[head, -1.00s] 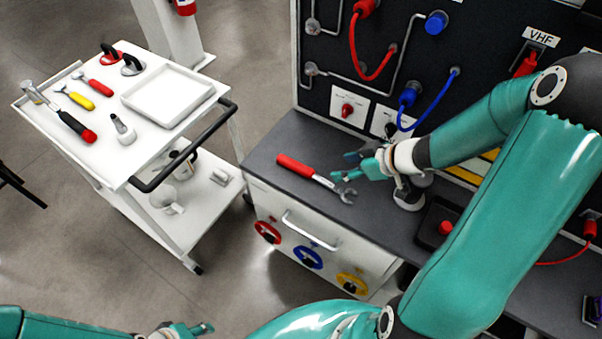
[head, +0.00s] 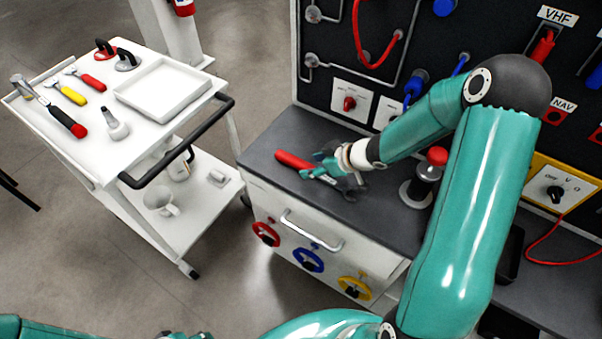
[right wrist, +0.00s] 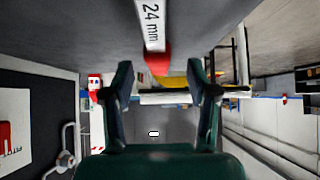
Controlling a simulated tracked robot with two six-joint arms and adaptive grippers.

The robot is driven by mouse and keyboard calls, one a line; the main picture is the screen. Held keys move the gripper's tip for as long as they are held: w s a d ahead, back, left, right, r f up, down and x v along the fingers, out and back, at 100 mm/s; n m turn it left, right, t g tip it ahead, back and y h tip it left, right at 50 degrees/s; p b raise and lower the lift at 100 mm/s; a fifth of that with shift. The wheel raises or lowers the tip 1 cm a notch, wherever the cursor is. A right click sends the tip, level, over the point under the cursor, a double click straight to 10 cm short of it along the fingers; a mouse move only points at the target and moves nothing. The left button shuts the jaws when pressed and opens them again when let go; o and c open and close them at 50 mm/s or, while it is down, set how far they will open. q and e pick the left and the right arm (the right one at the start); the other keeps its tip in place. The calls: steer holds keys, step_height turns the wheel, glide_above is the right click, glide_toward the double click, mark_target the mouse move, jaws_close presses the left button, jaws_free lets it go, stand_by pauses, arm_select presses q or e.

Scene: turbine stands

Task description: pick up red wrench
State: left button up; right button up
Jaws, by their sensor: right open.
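The red wrench (head: 292,160) lies on the dark top of the drawer cabinet, its red handle pointing left and its metal open end toward the right. My right gripper (head: 318,171) is over the wrench and hides part of its middle. In the right wrist view the wrench's shank, marked "24 mm" (right wrist: 152,25), and red handle (right wrist: 157,62) line up between the two open fingers of the right gripper (right wrist: 160,80); no finger is seen closed on it. My left gripper (head: 188,334) shows only partly at the bottom edge; its jaws are unclear.
The cabinet top (head: 270,137) has free room left of the wrench. A black post with a red cap (head: 428,170) stands right of it, and the panel (head: 335,75) rises behind. A white cart (head: 75,150) with tools and a tray (head: 165,88) stands at the left.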

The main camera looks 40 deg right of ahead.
mark_target(307, 165)
steer(key=x, duration=0.3)
steer(key=shift+w+b, duration=0.15)
steer(key=shift+b, duration=0.15)
steer(key=shift+c, duration=0.3)
jaws_close()
